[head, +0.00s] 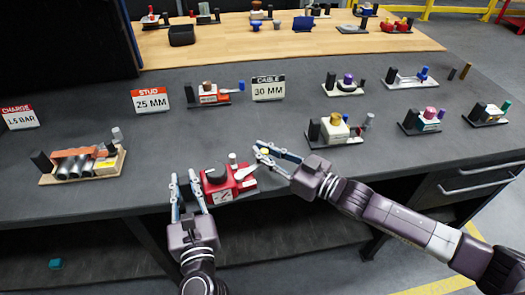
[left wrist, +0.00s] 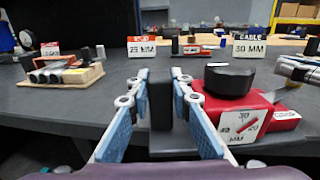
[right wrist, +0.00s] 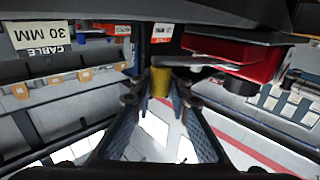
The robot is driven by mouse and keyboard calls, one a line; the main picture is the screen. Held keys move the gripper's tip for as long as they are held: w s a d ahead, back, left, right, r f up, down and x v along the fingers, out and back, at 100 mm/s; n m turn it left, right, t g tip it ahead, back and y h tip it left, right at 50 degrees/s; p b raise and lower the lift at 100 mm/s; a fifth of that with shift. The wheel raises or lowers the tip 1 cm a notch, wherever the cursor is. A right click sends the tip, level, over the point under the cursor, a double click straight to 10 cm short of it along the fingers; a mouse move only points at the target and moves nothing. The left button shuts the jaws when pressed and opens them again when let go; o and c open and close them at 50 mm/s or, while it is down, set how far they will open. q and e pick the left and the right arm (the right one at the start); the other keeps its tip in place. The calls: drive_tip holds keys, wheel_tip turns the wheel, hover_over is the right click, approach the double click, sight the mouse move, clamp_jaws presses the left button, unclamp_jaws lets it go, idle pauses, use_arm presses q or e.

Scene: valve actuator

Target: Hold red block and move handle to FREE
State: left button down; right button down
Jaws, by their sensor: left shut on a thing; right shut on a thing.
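The red block (head: 222,184) with a black round knob sits at the table's front edge. It also shows in the left wrist view (left wrist: 255,118), with a white label and a red pointer mark on its front. A dark upright post (left wrist: 161,98) stands at its left end. My left gripper (head: 187,183) is shut on this post, its blue pads on either side in the left wrist view (left wrist: 161,90). The metal handle (head: 250,168) reaches right from the block to a yellow knob (right wrist: 160,82). My right gripper (head: 270,152) is shut on that knob. I cannot read a FREE mark.
A wooden board with metal cylinders (head: 80,166) stands at left. Signs reading 25 MM (head: 151,100) and 30 MM (head: 268,88) flank a small orange device (head: 208,94). Several similar devices (head: 340,128) stand at right.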

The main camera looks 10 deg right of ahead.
drive_tip(key=shift+w+d+r, duration=0.1)
drive_tip(key=shift+w+d, duration=0.05)
drive_tip(key=shift+d, duration=0.05)
drive_tip(key=c, duration=2)
unclamp_jaws()
drive_tip(key=shift+o, duration=0.5)
drive_tip(key=v, duration=1.2)
drive_tip(key=shift+c, duration=0.4)
